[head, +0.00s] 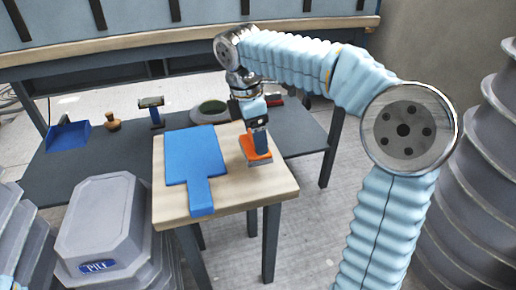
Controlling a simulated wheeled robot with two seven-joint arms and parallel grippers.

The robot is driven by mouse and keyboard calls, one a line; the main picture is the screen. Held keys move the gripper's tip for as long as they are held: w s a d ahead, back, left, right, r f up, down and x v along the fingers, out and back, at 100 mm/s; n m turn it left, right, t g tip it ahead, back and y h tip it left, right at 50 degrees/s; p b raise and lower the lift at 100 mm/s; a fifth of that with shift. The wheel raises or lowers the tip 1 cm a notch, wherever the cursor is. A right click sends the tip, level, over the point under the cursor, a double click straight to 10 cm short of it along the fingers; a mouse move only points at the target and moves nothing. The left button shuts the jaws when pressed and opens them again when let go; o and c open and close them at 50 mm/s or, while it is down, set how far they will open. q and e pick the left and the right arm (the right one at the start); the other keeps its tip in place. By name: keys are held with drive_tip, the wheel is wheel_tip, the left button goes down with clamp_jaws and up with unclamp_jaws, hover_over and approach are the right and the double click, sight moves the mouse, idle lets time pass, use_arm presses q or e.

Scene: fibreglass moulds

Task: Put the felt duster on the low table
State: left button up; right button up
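The felt duster, an orange block with a grey underside (256,160) and a blue upright handle, is at the right side of the wood-topped table (245,190). Its underside appears to be at the tabletop; I cannot tell whether it touches. My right gripper (258,126) points down from above and appears shut on the duster's handle. The fingers hide the upper part of the handle. My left gripper is not in view.
A blue paddle-shaped board (196,158) lies on the wood top, left of the duster. Grey moulds (105,220) stand left.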

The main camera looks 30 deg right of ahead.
drive_tip(key=shift+d+f, duration=0.2)
drive_tip(key=f, duration=0.2)
drive_tip(key=f+b, duration=0.1)
drive_tip(key=f, duration=0.1)
drive_tip(key=shift+d, duration=0.35)
drive_tip(key=shift+r, duration=0.1)
drive_tip(key=o, duration=1)
drive_tip(key=r+p, duration=0.1)
drive_tip(key=r, duration=0.3)
drive_tip(key=a+r+p, duration=0.1)
drive_tip(key=r, duration=0.3)
drive_tip(key=r+p, duration=0.1)
drive_tip(key=r, duration=0.3)
drive_tip(key=shift+w+a, duration=0.25)
drive_tip(key=shift+a, duration=0.15)
